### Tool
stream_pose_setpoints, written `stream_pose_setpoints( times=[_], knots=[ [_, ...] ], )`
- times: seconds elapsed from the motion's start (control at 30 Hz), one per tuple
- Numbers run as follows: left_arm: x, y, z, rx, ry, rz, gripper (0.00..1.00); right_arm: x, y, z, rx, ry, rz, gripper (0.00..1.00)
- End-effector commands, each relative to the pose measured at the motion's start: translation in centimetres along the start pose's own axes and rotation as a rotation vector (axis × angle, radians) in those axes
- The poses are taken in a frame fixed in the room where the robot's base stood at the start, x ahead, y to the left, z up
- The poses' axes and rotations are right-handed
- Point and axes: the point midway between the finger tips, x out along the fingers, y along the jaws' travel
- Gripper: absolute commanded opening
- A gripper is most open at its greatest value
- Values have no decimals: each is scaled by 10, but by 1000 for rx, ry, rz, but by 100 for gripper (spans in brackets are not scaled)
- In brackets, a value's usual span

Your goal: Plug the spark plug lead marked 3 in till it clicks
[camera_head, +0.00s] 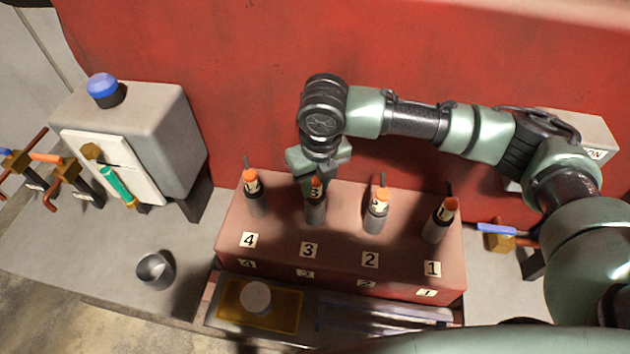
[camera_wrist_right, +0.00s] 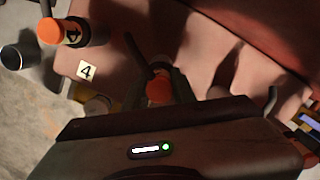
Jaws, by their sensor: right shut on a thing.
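Lead 3 (camera_head: 316,188), with an orange cap and a "3" tag, stands at the third position of the red engine block (camera_head: 340,258), above the "3" plate. My right gripper (camera_head: 317,178) reaches down from behind and is shut on its top. In the right wrist view the orange cap (camera_wrist_right: 159,90) sits between the fingers of my right gripper (camera_wrist_right: 162,82). Whether the lead is fully seated cannot be told. Lead 4 (camera_head: 251,182), lead 2 (camera_head: 380,200) and lead 1 (camera_head: 447,210) stand upright in the same row. My left gripper is not in view.
A grey box with a blue dome (camera_head: 103,88) and a green-handled lever (camera_head: 115,185) stands at the left. A metal cup (camera_head: 155,270) is on the grey bench. A yellow tray (camera_head: 232,300) with a round pale piece lies before the block. A red wall rises behind.

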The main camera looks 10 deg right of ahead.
Motion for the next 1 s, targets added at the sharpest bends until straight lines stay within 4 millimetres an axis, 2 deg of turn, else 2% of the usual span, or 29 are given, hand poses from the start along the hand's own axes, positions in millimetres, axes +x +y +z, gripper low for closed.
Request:
stream_pose_setpoints(
  times=[1.0],
  knots=[
    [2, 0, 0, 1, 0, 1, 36, 16, 0, -2, 0, 2, 0, 0]
  ],
)
